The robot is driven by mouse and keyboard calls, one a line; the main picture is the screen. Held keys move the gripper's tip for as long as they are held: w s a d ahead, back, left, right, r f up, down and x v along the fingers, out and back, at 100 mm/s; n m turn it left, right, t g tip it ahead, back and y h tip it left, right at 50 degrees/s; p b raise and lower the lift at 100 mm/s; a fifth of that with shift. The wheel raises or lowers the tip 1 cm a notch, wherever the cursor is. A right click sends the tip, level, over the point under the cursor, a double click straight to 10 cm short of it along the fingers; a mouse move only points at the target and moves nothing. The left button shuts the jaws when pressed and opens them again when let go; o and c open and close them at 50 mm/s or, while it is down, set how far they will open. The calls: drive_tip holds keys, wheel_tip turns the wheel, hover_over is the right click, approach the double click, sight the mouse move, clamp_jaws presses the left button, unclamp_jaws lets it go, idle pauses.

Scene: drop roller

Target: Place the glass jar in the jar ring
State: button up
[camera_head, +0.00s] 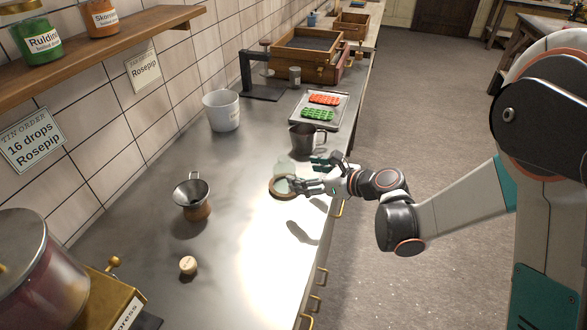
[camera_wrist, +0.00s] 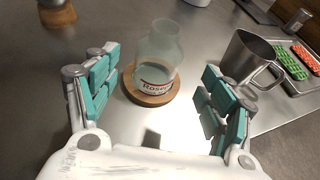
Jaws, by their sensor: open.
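The glass jar (camera_wrist: 158,48) is clear and pale green, with a white label reading "Rose…" low on its side. It stands upright in the round wooden jar ring (camera_wrist: 135,92), whose rim shows around its base. In the head view the jar (camera_head: 283,164) is partly hidden behind my fingers, and the ring (camera_head: 273,192) shows at its foot on the counter. My gripper (camera_head: 309,174) is open. In the wrist view its teal-padded fingers are spread to the left and right of the jar, with visible gaps between pads and glass.
A metal mug (camera_head: 307,138) stands just beyond the ring, before a tray (camera_head: 342,112) of red and green sweets. A metal funnel on a wooden base (camera_head: 192,196) and a cork (camera_head: 188,265) stand to the left. A white pot (camera_head: 221,110) is near the wall.

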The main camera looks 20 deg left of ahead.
drive_tip(key=shift+v, duration=1.65)
